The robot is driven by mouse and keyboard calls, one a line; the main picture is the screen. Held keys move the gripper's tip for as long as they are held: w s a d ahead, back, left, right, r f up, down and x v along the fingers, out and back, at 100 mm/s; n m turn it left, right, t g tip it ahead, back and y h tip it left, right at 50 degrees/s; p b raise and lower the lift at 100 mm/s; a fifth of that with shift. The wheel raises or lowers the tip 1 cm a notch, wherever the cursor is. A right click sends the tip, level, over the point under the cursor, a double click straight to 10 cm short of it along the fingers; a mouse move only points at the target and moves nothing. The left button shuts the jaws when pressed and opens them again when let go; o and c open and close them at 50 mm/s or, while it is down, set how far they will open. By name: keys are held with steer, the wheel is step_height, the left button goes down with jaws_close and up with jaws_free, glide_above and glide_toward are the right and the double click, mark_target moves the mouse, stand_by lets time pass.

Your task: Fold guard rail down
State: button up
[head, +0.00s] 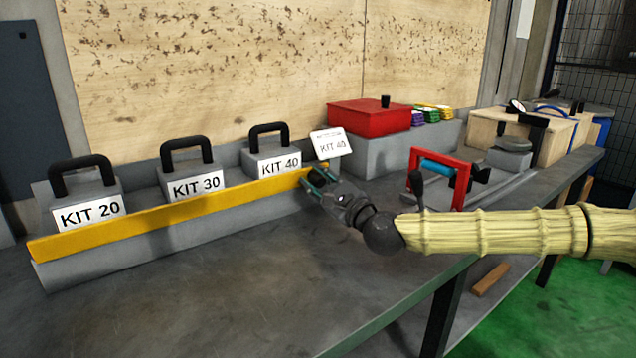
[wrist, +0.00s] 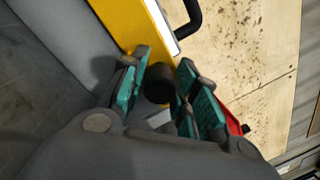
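The yellow guard rail (head: 180,212) runs along the front of the kit shelf, standing along its upper front edge before the kit blocks. Its right end is beside my gripper (head: 318,182). In the wrist view the rail (wrist: 120,25) comes in from the top, and a black round knob (wrist: 158,84) sits at its end. My gripper (wrist: 168,95) has its green-padded fingers apart, one on each side of the knob. The knob looks closer to the left finger; I cannot tell whether either finger touches it.
Grey blocks labelled KIT 20 (head: 90,212), KIT 30 (head: 196,184) and KIT 40 (head: 275,165) stand behind the rail. A red box (head: 368,118) and a red-framed fixture (head: 461,188) are to the right. The bench top (head: 230,295) in front is clear.

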steer(key=shift+o, duration=0.9)
steer(key=v, duration=1.1)
steer(key=shift+s+d, duration=0.3)
steer(key=shift+s, duration=0.1)
